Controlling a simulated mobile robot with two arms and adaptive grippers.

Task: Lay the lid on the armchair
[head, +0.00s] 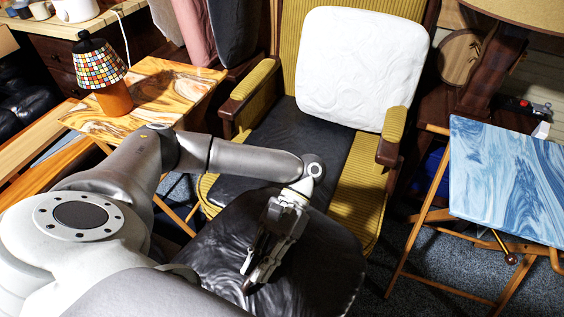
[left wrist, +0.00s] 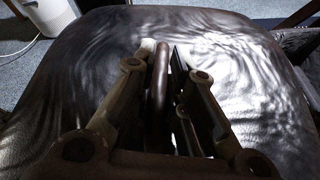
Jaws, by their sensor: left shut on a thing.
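The armchair (head: 303,45) has yellow ribbed upholstery and wooden arms, and stands at the top centre of the head view. A white cushion (head: 362,68) leans on its backrest, and a black cover (head: 290,140) lies over part of the seat. My left gripper (head: 254,274) points down over a black leather-like ottoman in front of the chair. In the left wrist view my left gripper (left wrist: 162,58) is shut on a thin dark brown thing, seen edge-on, which I take to be the lid (left wrist: 160,88). In the head view the gripper mostly hides it. My right gripper is not in view.
The black ottoman (head: 325,255) fills the space in front of the chair. A marbled orange side table (head: 160,85) with a mosaic lamp (head: 95,65) stands left. A blue marbled folding table (head: 510,180) stands right. Carpet shows between the ottoman and the blue table.

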